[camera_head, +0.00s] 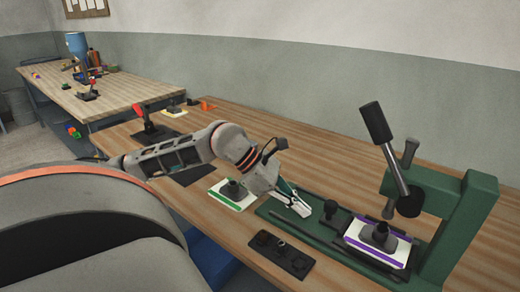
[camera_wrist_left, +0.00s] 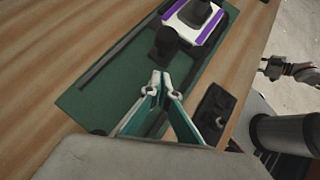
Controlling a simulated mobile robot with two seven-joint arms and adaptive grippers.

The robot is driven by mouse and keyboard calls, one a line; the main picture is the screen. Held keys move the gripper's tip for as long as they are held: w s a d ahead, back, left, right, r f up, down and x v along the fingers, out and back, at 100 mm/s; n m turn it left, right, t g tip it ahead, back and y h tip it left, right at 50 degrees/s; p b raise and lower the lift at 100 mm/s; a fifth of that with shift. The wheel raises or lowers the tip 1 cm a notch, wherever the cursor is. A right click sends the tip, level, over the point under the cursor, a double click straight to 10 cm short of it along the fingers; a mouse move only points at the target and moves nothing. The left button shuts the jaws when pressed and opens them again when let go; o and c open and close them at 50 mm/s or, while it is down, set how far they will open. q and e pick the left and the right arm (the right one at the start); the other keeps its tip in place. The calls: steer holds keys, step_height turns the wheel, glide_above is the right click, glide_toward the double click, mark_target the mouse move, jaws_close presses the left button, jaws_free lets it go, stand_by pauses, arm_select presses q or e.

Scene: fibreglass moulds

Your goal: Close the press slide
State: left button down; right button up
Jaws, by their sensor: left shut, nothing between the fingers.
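The green press (camera_head: 468,215) stands at the right of the table, with a black-handled lever (camera_head: 376,122) tilted up to the left. On its base, a white plate with purple stripes (camera_head: 352,236) carries a black knobbed piece (camera_head: 378,234). This plate lies between dark rails, near the press column. The slide's black knob (camera_head: 338,217) stands left of the plate; it also shows in the left wrist view (camera_wrist_left: 166,42). My left gripper (camera_head: 304,208) is shut and empty over the left part of the base, left of the knob and apart from it. In the left wrist view, an arm end (camera_wrist_left: 290,70), likely my right gripper, is too small to read.
A dark plate with round parts (camera_head: 282,252) lies at the front table edge, beside the press base. A white and green plate with a black piece (camera_head: 232,193) lies left of my left gripper. A red-knobbed device (camera_head: 148,122) stands farther back. Another cluttered table (camera_head: 110,95) stands behind.

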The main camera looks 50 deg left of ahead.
arm_select(q)
steer(key=p+v, duration=0.1)
steer(key=v, duration=0.3)
steer(key=shift+s+a+r+p, duration=0.1)
steer(key=shift+a+r+p, duration=0.15)
steer(key=shift+p, duration=0.1)
steer(key=p+v, duration=0.1)
steer(key=v, duration=0.2)
steer(key=shift+s+a+r, duration=0.2)
steer(key=shift+s+a, duration=0.05)
steer(key=shift+s+a+r, duration=0.3)
steer(key=shift+a+r, duration=0.1)
steer(key=shift+r, duration=0.05)
steer(key=shift+s+a+r, duration=0.1)
steer(key=shift+s+a, duration=0.05)
